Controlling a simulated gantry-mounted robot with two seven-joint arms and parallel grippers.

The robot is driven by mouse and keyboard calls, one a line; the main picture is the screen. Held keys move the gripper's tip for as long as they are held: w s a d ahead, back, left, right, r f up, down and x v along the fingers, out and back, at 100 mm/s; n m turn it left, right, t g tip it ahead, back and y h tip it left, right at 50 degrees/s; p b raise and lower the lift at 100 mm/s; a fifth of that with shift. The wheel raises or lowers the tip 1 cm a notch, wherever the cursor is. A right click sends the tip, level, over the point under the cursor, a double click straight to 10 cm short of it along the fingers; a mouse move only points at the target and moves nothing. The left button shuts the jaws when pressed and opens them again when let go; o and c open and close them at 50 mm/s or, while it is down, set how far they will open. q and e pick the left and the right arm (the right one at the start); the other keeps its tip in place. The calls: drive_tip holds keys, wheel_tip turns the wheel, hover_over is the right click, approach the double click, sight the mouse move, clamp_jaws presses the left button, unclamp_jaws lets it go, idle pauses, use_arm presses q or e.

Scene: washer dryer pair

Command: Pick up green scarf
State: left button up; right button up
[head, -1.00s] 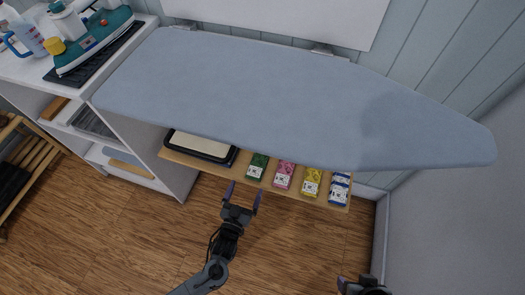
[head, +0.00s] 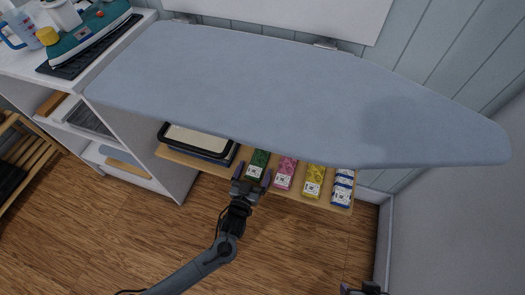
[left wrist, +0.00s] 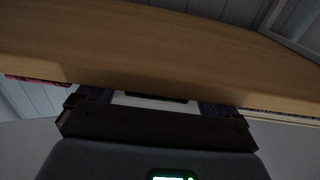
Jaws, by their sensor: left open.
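The green scarf (head: 258,162) is a folded bundle with a pale label, at the left of a row on a wooden shelf (head: 211,168) under the ironing board. My left gripper (head: 252,176) is open at the shelf's front edge, right by the scarf and covering its near end. I cannot tell whether they touch. In the left wrist view the gripper (left wrist: 152,100) shows with its fingers apart, close to a wooden board (left wrist: 150,45); the green scarf cannot be made out there. My right gripper (head: 362,289) is only partly in view at the bottom edge.
Pink (head: 286,172), yellow (head: 313,181) and blue-white (head: 342,188) bundles lie right of the green one. A black-rimmed tray (head: 198,140) is on its left. The ironing board (head: 280,95) overhangs the shelf. A white cabinet (head: 150,150) with an iron (head: 88,37) stands left.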

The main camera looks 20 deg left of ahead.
use_arm(q)
drive_tip(key=shift+s, duration=0.1)
drive_tip(key=shift+c, duration=1)
drive_tip(key=c, duration=0.9)
drive_tip(key=shift+r, duration=0.1)
